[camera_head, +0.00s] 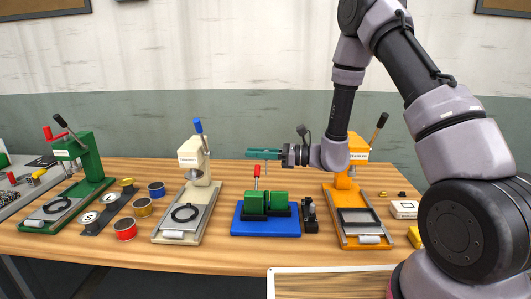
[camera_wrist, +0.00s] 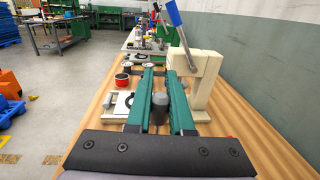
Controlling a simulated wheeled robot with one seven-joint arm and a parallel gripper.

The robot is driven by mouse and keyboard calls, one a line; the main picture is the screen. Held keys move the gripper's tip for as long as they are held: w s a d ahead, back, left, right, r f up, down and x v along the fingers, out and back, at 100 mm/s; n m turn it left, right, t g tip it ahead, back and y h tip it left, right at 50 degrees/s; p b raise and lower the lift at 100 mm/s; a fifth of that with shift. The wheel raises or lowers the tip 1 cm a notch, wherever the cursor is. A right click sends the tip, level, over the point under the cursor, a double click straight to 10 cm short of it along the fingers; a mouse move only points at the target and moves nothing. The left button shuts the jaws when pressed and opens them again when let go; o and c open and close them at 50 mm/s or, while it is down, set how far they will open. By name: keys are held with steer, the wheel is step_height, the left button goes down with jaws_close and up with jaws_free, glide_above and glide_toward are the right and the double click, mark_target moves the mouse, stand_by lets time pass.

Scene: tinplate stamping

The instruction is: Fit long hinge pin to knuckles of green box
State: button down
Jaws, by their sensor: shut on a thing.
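The green box (camera_head: 257,203) sits in a black holder on a blue base plate (camera_head: 265,228), below a red-handled clamp (camera_head: 256,178). Its knuckles are too small to make out. My gripper (camera_head: 250,154) is level, pointing left, in the air above and behind the box. In the wrist view its two teal fingers (camera_wrist: 160,92) are shut on a grey, round-topped piece (camera_wrist: 160,107), apparently the long hinge pin's upper end. In the head view a thin pin hangs upright below the fingers, its tip clear of the box.
A small black rack (camera_head: 310,215) stands right of the blue plate. A cream press (camera_head: 193,165) is at left and an orange press (camera_head: 350,200) at right. A green press (camera_head: 80,165) and several round tins stand further left. Bare wood lies before the blue plate.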

steer(key=shift+f, duration=0.1)
steer(key=shift+f, duration=2.45)
steer(key=shift+f, duration=1.95)
stand_by(0.8)
steer(key=c, duration=0.7)
jaws_free()
steer(key=d, duration=0.3)
steer(key=s+d, duration=0.1)
steer(key=d, duration=0.6)
steer(key=shift+s+d, duration=0.2)
steer(key=shift+d, duration=0.2)
steer(key=shift+r, duration=0.1)
